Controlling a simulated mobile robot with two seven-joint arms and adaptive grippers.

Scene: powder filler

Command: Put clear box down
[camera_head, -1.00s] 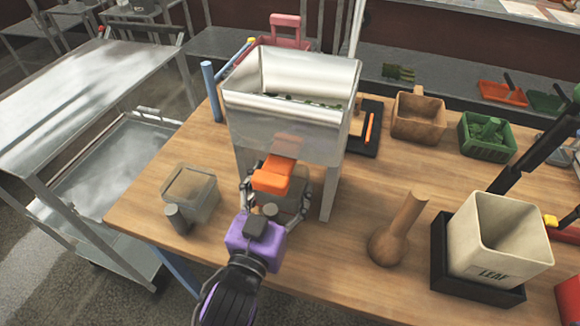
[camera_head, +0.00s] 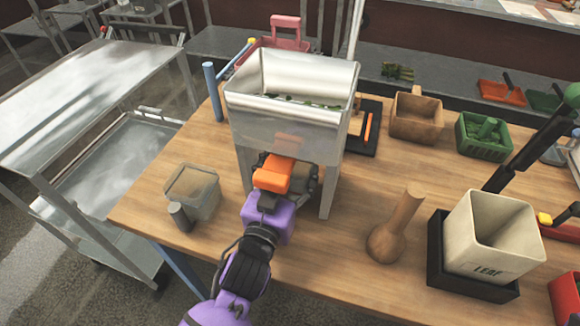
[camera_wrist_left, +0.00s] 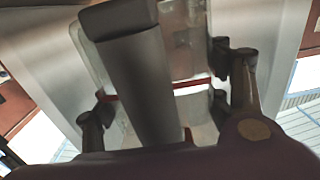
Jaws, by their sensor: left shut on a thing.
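My left gripper (camera_head: 285,180) is under the metal hopper (camera_head: 288,128), partly hidden behind the hopper's orange handle (camera_head: 272,175). In the left wrist view its fingers (camera_wrist_left: 165,100) are shut on the two sides of a clear box (camera_wrist_left: 195,45) with a grey handle (camera_wrist_left: 130,75) pointing at the camera. In the head view this box is mostly hidden by the gripper and handle, and I cannot tell whether its bottom touches the table. My right gripper is not in view.
The hopper's metal legs (camera_head: 328,190) stand close on both sides of the gripper. Another clear box (camera_head: 195,190) with a grey handle is on the table at left. A wooden pestle-like tool (camera_head: 395,230) and a LEAF container (camera_head: 490,235) stand at right. Bare wood lies between.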

